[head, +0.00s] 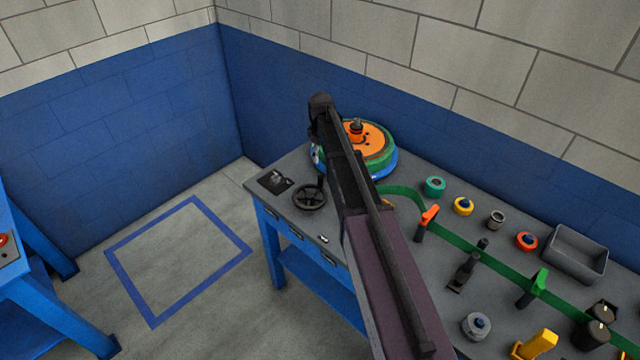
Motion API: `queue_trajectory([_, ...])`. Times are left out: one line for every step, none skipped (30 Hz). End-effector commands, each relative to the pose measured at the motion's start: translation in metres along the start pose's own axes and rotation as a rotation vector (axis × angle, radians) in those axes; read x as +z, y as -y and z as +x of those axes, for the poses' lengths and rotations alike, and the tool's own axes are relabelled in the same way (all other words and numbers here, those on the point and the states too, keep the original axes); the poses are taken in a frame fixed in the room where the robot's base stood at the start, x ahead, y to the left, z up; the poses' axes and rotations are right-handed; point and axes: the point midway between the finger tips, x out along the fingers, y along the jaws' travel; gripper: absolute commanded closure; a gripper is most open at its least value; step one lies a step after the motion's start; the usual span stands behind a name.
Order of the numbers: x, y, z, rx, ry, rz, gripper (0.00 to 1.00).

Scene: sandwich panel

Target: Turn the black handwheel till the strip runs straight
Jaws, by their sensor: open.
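The black handwheel (309,197) lies near the table's left front corner, with an upright knob at its right rim, close to my arm in the picture. The green strip (459,241) leaves the round reel (376,148), bends by an orange-topped post (427,217), then runs down to the right past a green-topped post (535,286). My dark arm crosses the middle of the view and covers part of the reel and strip. I cannot make out my gripper's fingers.
The grey table (405,265) holds several knobs and posts on its right half. A grey bin (574,252) stands at the back right. A dark panel (275,181) lies left of the handwheel. A blue-outlined square (148,318) marks bare floor. Another blue table (30,260) stands at left.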

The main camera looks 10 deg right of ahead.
Motion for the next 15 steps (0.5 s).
queue_trajectory([0.000,0.000,0.007,0.000,0.000,0.000,0.33])
queue_trajectory([0.000,0.000,0.009,0.000,0.000,0.000,0.33])
queue_trajectory([0.000,0.000,0.012,0.000,0.000,0.000,0.33])
queue_trajectory([0.000,0.000,0.015,0.000,0.000,0.000,0.33])
queue_trajectory([0.000,0.000,0.017,0.000,0.000,0.000,0.33])
queue_trajectory([0.000,0.000,0.020,0.000,0.000,0.000,0.33])
queue_trajectory([0.000,0.000,0.022,0.000,0.000,0.000,0.33])
queue_trajectory([0.000,0.000,0.025,0.000,0.000,0.001,0.33])
queue_trajectory([0.000,0.000,0.028,0.000,0.000,0.001,0.33])
queue_trajectory([0.000,0.000,0.030,0.000,0.000,0.001,0.33])
queue_trajectory([0.000,0.000,0.033,0.000,0.000,0.001,0.33])
queue_trajectory([0.000,0.000,0.036,0.000,0.000,0.001,0.33])
queue_trajectory([0.000,0.000,0.038,0.000,0.000,0.001,0.33])
queue_trajectory([0.000,0.000,0.040,0.000,0.000,0.001,0.33])
queue_trajectory([0.000,0.000,0.043,0.000,0.000,0.001,0.33])
